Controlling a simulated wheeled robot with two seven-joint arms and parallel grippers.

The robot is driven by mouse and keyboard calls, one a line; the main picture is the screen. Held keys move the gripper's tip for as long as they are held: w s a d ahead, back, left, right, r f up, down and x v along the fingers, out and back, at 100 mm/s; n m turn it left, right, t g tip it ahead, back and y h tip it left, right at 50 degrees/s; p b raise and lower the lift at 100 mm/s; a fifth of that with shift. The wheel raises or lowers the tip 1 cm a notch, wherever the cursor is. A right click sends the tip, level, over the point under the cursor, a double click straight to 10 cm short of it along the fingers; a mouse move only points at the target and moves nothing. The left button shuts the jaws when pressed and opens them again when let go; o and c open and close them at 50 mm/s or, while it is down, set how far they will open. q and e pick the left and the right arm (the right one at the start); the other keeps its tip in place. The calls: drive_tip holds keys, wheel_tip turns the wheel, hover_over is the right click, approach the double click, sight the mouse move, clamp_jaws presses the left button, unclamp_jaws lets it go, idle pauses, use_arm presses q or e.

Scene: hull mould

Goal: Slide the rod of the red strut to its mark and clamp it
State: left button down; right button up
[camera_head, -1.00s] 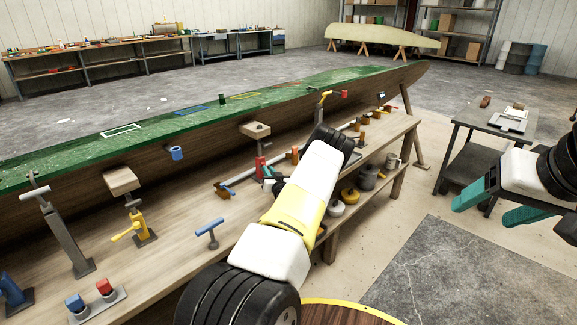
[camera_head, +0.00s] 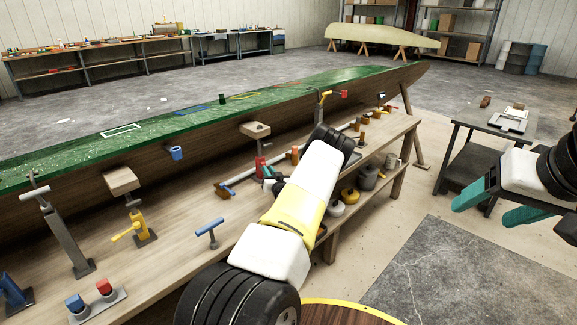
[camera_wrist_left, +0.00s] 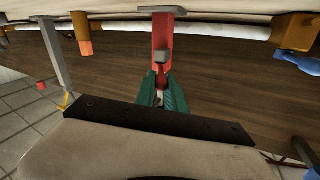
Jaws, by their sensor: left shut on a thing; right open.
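The red strut (camera_head: 261,167) stands on the long wooden bench, partly hidden behind my left arm. In the left wrist view it is a red upright post (camera_wrist_left: 163,32) with a grey block (camera_wrist_left: 162,57) on its face. My left gripper (camera_wrist_left: 161,84) is at the lower part of this post, its teal fingers closed on a small part between them. The fingers mostly hide that part, so I cannot tell whether it is rod or clamp. The rod's mark cannot be made out. My right gripper (camera_head: 493,207) is open and empty, off to the right of the bench.
A green-topped hull mould (camera_head: 75,152) runs along the back of the bench. A yellow strut (camera_head: 138,228) and a blue T-handle (camera_head: 209,232) stand to the left. A white pipe (camera_wrist_left: 215,30) crosses behind the post. A dark side table (camera_head: 480,125) stands at the right.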

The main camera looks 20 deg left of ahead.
use_arm(q)
drive_tip(key=shift+a+h, duration=0.1)
drive_tip(key=shift+h, duration=0.2)
drive_tip(key=shift+s+a+r+m+t+h, duration=0.1)
drive_tip(key=shift+s+a+m+t+h, duration=0.2)
drive_tip(key=shift+a+m+t+h, duration=1.2)
drive_tip(key=shift+s+a+r+m+t+h, duration=0.15)
drive_tip(key=shift+s+a+m+h, duration=0.2)
drive_tip(key=shift+m+h, duration=2.25)
drive_tip(key=shift+s+a+m+t+h, duration=0.3)
drive_tip(key=shift+a+m+t+h, duration=0.65)
drive_tip(key=shift+h, duration=2.15)
drive_tip(key=shift+m, duration=0.25)
drive_tip(key=c, duration=1.4)
unclamp_jaws()
drive_tip(key=shift+f, duration=0.15)
drive_tip(key=shift+s, duration=0.15)
drive_tip(key=s+a, duration=0.1)
drive_tip(key=s, duration=0.6)
drive_tip(key=shift+s, duration=0.25)
